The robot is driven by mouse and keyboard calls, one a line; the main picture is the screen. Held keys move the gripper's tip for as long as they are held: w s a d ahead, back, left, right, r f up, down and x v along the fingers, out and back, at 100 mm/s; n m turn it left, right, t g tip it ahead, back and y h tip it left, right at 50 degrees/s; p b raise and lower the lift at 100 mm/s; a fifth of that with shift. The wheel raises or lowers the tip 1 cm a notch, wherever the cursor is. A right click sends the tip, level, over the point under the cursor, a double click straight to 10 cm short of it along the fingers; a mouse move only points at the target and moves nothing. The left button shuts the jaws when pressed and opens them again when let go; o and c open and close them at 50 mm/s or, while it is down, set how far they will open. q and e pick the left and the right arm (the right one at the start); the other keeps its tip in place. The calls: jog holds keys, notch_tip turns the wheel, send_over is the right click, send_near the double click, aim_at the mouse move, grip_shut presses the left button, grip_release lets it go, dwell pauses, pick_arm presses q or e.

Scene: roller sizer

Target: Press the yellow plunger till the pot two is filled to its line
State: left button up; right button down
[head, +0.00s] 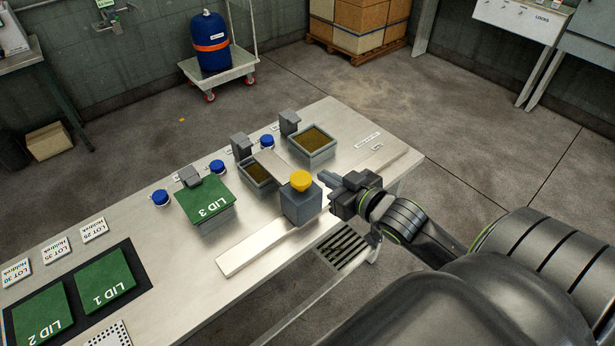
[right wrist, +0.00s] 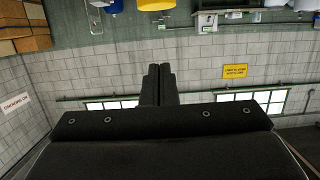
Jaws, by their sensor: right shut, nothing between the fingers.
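The yellow plunger (head: 300,179) stands up on top of a grey block (head: 302,206) near the table's front edge. The plunger's yellow cap also shows at the top edge of the right wrist view (right wrist: 157,4). My right gripper (head: 323,179) is shut and empty, just right of the plunger, with a small gap seeming to lie between them. The middle pot (head: 259,187), likely pot two, holds brown material and is partly hidden by a flat grey piece. Its fill line cannot be made out. My left gripper is not in view.
An open pot (head: 311,156) with brown contents stands at the right, and a pot under the green lid 3 (head: 205,200) at the left. Green lids 1 (head: 105,283) and 2 (head: 44,314) lie on a black mat.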

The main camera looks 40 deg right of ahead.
jog(key=p, duration=0.1)
send_over(308, 186)
jog(key=f, duration=0.4)
jog(key=shift+w+f, duration=0.2)
jog(key=shift+f, duration=0.2)
jog(key=shift+s+f, duration=0.1)
jog(key=shift+f, duration=0.45)
jog(key=shift+f, duration=0.1)
notch_tip(308, 186, down, 3)
jog(key=shift+f+b, duration=0.1)
jog(key=shift+b, duration=1.1)
jog(key=shift+r, duration=0.2)
